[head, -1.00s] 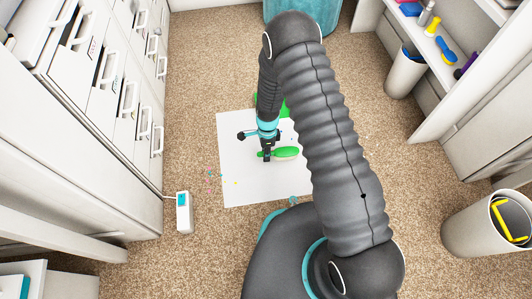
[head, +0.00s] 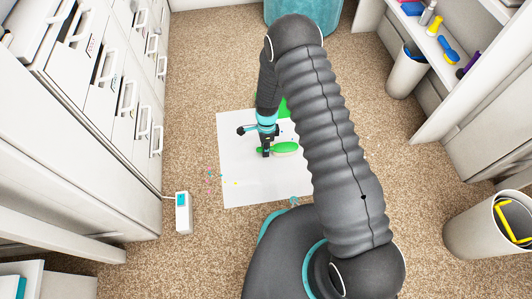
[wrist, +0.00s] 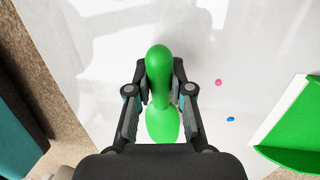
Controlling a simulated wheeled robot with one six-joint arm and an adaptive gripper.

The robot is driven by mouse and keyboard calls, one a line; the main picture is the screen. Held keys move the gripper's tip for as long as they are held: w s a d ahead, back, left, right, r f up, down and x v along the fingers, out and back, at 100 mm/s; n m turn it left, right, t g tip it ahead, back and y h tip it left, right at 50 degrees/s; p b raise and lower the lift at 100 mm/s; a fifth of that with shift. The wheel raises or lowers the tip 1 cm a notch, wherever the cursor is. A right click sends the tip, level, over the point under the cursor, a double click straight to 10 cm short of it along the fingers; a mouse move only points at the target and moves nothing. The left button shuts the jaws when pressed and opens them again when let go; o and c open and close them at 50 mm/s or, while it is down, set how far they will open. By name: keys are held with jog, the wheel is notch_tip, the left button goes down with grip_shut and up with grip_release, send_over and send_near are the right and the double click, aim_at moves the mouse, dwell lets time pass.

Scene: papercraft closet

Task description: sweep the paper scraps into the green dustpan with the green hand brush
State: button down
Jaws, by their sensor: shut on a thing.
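The green hand brush (head: 286,147) is held in my gripper (head: 266,152) over the white sheet. In the wrist view the brush (wrist: 160,75) lies between the two fingers of my gripper (wrist: 160,100), which are shut on it. The green dustpan (head: 284,108) is partly hidden behind my arm; in the wrist view the dustpan (wrist: 300,110) is at the right edge, apart from the brush. A pink paper scrap (wrist: 218,82) and a blue scrap (wrist: 231,119) lie on the sheet between brush and dustpan. Several other scraps (head: 210,189) lie at the sheet's left edge and on the carpet.
The white sheet (head: 238,190) lies on brown carpet. A drawer cabinet (head: 120,110) stands left, with a small white box (head: 183,213) near it. Shelving (head: 460,60) and a bin with something yellow (head: 480,228) stand right. A teal container (head: 300,12) is at the back.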

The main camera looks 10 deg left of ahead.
jog(key=shift+w+a, duration=0.2)
jog(key=shift+w, duration=0.65)
jog(key=shift+w+a+f, duration=0.1)
jog(key=shift+w+a, duration=0.3)
jog(key=shift+w, duration=0.95)
jog(key=shift+w+a, duration=0.35)
jog(key=shift+w, duration=0.95)
jog(key=shift+w+a+f, duration=0.1)
jog(key=shift+w+a, duration=0.3)
jog(key=shift+w, duration=0.95)
jog(key=shift+w+a+r, duration=0.1)
jog(key=shift+w+a, duration=0.2)
jog(key=shift+w, duration=0.6)
jog(key=shift+w+a+r, duration=0.1)
jog(key=shift+w+a, duration=0.15)
jog(key=shift+w, duration=0.65)
jog(key=shift+w+r, duration=0.1)
jog(key=shift+w, duration=0.1)
jog(key=shift+r, duration=0.3)
jog(key=shift+w+a, duration=0.2)
jog(key=shift+w, duration=0.4)
jog(key=shift+w+a, duration=0.15)
jog(key=shift+w, duration=0.4)
jog(key=shift+f, duration=0.3)
